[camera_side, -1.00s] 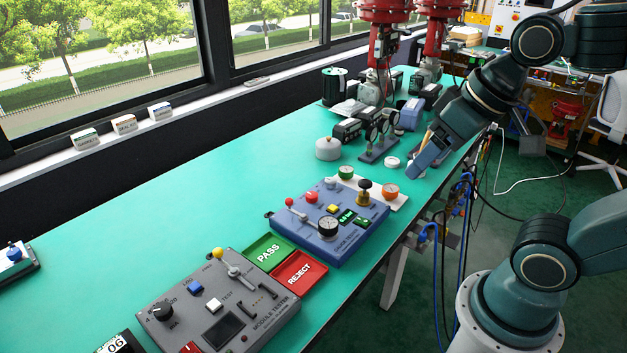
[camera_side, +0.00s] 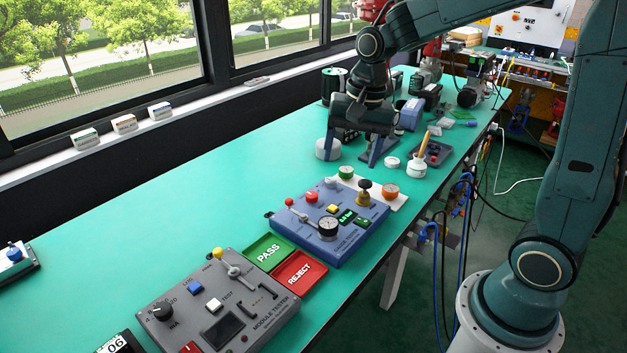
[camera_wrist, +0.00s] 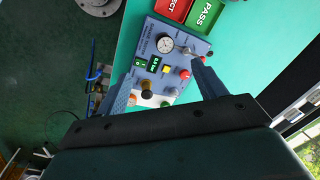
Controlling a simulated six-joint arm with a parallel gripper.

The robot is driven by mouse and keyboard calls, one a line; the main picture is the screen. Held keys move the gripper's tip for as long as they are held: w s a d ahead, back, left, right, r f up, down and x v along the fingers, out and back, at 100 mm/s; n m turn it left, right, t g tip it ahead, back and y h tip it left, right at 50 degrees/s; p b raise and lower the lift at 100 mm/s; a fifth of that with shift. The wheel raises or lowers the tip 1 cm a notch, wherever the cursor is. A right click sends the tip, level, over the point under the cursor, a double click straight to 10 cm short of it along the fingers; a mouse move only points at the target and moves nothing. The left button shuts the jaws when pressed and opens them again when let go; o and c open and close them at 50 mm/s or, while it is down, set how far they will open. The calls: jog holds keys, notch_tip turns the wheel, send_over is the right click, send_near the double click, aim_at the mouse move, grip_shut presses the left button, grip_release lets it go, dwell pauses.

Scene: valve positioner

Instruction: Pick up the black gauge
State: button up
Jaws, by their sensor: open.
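A black-rimmed gauge with a white dial (camera_side: 328,228) sits on the blue gauge tester (camera_side: 290,226), near its front right corner. In the wrist view the gauge (camera_wrist: 165,44) lies ahead of the fingertips, between their lines. My gripper (camera_side: 357,146) is open over the bench beyond the tester, pointing down, well apart from the gauge. In the wrist view my gripper (camera_wrist: 164,70) has its two fingers spread with nothing between them that it holds.
The tester carries a red-knobbed lever (camera_side: 291,202) and a black-topped brass knob (camera_side: 364,192). A green PASS tray (camera_side: 268,250) and a red REJECT tray (camera_side: 300,275) lie beside it. A grey module tester (camera_side: 218,305) stands nearer.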

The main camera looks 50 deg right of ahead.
aim_at(329, 222)
jog(key=w+d+f+m+g, duration=0.1)
jog(key=w+d+f+m, duration=0.1)
jog(key=w+f+m, duration=0.3)
notch_tip(329, 222, down, 4)
jog(key=shift+w+d+r+g+y, duration=0.15)
jog(key=shift+w+g+y, duration=0.2)
jog(key=shift+w, duration=0.2)
jog(key=shift+s+a+f, duration=0.1)
jog(key=shift+a+f, duration=0.1)
jog(key=shift+f, duration=1.25)
jog(key=shift+a+f, duration=0.15)
jog(key=shift+f, duration=1.25)
jog(key=shift+s+a+f, duration=0.1)
jog(key=shift+a+f, duration=0.1)
jog(key=shift+f, duration=1.25)
jog(key=shift+f, duration=0.1)
jog(key=shift+s+a+f, duration=0.1)
jog(key=shift+a+f, duration=0.05)
jog(key=shift+f, duration=2.35)
